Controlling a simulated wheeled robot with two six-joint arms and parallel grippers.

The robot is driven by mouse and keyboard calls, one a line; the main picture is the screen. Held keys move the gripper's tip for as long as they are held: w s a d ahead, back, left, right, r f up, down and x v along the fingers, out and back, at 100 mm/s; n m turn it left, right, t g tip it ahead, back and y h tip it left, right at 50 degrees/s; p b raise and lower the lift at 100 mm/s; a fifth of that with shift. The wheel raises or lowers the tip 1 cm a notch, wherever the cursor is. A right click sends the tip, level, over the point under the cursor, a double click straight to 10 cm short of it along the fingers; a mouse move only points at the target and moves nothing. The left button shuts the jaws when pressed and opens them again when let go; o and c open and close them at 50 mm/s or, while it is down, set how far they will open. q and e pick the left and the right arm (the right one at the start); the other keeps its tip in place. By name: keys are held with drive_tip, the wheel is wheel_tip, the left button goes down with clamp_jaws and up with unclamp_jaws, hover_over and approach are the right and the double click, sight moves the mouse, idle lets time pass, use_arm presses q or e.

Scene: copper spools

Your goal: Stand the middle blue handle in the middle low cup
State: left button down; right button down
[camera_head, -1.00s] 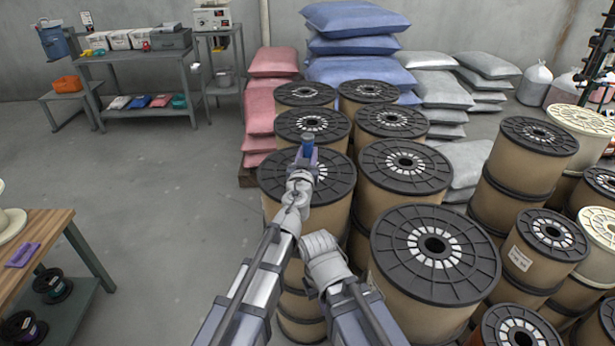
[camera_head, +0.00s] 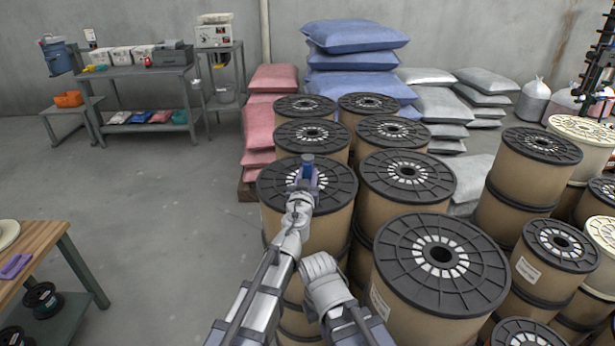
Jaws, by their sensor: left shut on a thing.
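My left gripper (camera_head: 307,180) is in the middle of the view, over the top of a brown spool with a black flange (camera_head: 272,188). It is shut on a blue handle (camera_head: 308,161), whose short blue end sticks up above the fingers. The rest of the handle is hidden by the gripper. I cannot tell whether the handle touches the spool below it. No low cup can be made out in this view. My right gripper cannot be made out.
Several large brown spools stand close together ahead and to the right, such as the near one (camera_head: 398,296). Blue sacks (camera_head: 357,35) and pink sacks (camera_head: 270,78) are stacked behind. A wooden table (camera_head: 38,247) with a purple object (camera_head: 15,266) is at left. Grey floor between is clear.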

use_arm(q)
drive_tip(key=c, duration=0.6)
unclamp_jaws()
drive_tip(key=shift+o, duration=0.2)
